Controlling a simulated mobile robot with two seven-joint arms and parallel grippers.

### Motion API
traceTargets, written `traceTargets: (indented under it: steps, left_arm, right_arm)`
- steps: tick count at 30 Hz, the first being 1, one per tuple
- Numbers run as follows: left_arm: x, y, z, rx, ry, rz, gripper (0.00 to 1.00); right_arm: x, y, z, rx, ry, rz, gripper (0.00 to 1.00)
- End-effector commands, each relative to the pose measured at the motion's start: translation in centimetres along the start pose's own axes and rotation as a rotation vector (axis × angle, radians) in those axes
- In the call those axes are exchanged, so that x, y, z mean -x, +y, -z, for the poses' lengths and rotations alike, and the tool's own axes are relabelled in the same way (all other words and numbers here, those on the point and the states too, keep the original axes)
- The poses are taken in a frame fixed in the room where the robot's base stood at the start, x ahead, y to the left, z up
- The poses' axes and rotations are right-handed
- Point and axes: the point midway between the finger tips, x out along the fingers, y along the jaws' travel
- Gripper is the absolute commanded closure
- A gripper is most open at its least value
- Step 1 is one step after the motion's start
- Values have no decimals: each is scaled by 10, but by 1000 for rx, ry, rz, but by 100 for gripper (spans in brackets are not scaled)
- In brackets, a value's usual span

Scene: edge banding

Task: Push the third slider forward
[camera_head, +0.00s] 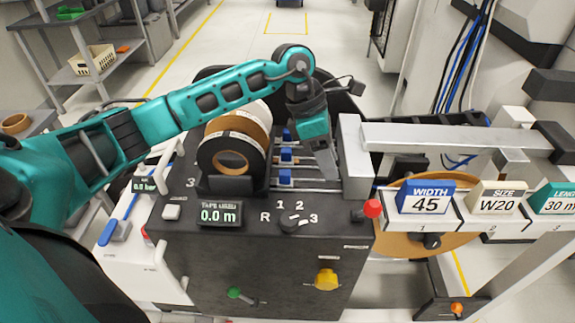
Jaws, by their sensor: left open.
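Three blue sliders sit on parallel rails on top of the dark machine: a far one (287,135), a middle one (286,155) and a near one (285,177). All three stand at about the same place along their rails, just right of the tape rolls. A "3" is printed on the machine top at the left, but I cannot tell for sure which slider it numbers. My left gripper (326,168) points down over the rails, right of the sliders and apart from them. Its jaws are open and hold nothing. My right gripper is out of view.
Black, brown and white tape rolls (228,160) stand left of the sliders. A grey metal block (354,160) rises close to the right of my gripper. A selector knob (290,222), red button (373,208) and tape display (219,214) lie in front. Signs (425,197) hang at right.

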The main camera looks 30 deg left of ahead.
Motion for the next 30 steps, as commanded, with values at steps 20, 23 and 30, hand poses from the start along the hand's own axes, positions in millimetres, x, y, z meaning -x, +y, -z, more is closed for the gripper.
traceTargets:
  steps: [20,23,30]
  left_arm:
    - [19,63,92,38,384,-189,49]
    - [0,67,100,37,383,-189,49]
    - [-35,74,114,37,381,-192,49]
  right_arm:
    - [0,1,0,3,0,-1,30]
    - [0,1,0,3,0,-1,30]
    - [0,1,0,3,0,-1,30]
